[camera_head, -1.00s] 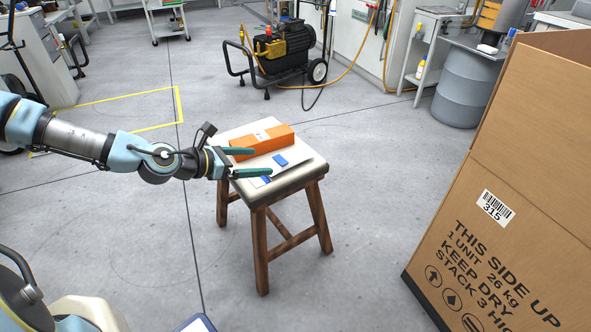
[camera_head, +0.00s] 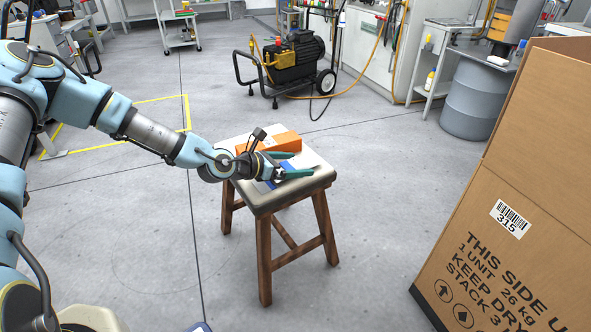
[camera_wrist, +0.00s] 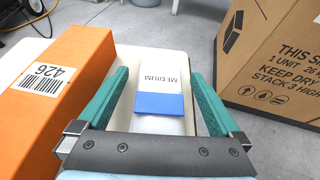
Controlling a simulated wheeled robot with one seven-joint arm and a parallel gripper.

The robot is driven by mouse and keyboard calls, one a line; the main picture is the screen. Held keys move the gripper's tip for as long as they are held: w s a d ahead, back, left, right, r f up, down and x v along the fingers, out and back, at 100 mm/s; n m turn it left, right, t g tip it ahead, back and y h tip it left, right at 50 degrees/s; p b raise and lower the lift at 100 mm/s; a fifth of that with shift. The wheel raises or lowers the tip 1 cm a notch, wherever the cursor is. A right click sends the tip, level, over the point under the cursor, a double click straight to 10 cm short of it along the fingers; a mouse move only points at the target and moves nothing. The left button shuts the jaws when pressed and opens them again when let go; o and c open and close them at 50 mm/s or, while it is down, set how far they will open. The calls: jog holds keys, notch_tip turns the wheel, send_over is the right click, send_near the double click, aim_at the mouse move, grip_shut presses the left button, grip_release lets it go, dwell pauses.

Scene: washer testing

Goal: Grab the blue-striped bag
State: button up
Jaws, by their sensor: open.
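The bag (camera_wrist: 161,66) is a flat white packet printed MEDIUM with a blue stripe (camera_wrist: 160,104), lying on the stool top. In the wrist view my open gripper (camera_wrist: 160,85) has one finger on each side of the bag, with nothing held. I cannot tell whether the fingers touch the stool top.
An orange box (camera_head: 283,142) labelled 426 (camera_wrist: 77,60) lies on the stool (camera_head: 262,201), close beside my left finger in the wrist view. A large cardboard box (camera_head: 520,190) stands on the floor at right. Floor around the stool is clear.

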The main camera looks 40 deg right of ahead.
jog(key=shift+d, duration=0.15)
jog(key=c, duration=1.5)
